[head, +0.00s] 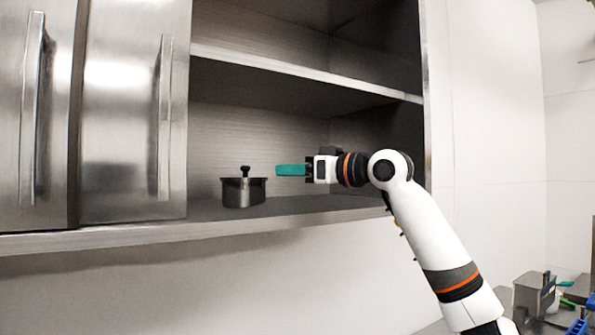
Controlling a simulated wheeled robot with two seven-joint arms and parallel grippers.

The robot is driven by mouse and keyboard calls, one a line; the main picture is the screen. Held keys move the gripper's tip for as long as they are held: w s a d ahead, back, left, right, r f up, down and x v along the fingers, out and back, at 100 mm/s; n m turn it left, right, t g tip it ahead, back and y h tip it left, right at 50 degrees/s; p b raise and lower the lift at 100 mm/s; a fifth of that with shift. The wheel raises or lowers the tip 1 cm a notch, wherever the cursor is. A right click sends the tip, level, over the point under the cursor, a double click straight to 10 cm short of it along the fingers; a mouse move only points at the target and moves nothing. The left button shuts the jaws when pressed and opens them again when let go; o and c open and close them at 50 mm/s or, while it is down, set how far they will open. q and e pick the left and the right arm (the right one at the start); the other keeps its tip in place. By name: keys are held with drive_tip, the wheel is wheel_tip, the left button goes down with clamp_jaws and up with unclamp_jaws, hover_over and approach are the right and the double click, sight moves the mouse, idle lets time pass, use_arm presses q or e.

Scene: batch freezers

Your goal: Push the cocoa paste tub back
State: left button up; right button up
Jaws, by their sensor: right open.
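The cocoa paste tub appears to be the small dark-grey metal pot (243,192) with a lid and a black knob, in the head view. It stands upright on the lowest shelf of the open cabinet, close to the front edge. My right gripper (281,170) is to the right of the tub, at about the height of its knob. Its teal fingers point left and it is open, with nothing seen between the fingers. In the picture a small gap separates the fingertips from the tub. My left gripper is out of view.
The lower shelf (300,206) is otherwise bare, with free room behind the tub. A middle shelf (290,68) runs above my right gripper. Closed steel doors (128,110) flank the opening on the left. A grey container (530,294) and other items lie at lower right.

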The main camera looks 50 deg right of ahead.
sight(247, 171)
drive_tip(key=w, duration=0.1)
drive_tip(key=w+p, duration=0.2)
drive_tip(key=w, duration=0.1)
drive_tip(key=shift+a+r, duration=0.25)
drive_tip(key=shift+a, duration=0.1)
drive_tip(key=w+p, duration=0.1)
drive_tip(key=w, duration=0.1)
drive_tip(key=w+p, duration=0.1)
drive_tip(key=w, duration=0.1)
drive_tip(key=w+p, duration=0.1)
drive_tip(key=w, duration=0.1)
drive_tip(key=shift+w+a+f, duration=0.1)
drive_tip(key=shift+w+a, duration=0.15)
drive_tip(key=shift+w, duration=0.15)
drive_tip(key=shift+w+f, duration=0.1)
drive_tip(key=shift+w, duration=0.45)
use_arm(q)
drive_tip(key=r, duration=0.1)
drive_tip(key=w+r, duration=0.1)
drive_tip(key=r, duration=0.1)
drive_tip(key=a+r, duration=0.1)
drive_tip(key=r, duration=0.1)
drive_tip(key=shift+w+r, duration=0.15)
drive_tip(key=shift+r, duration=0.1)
use_arm(e)
drive_tip(key=shift+c, duration=0.4)
clamp_jaws()
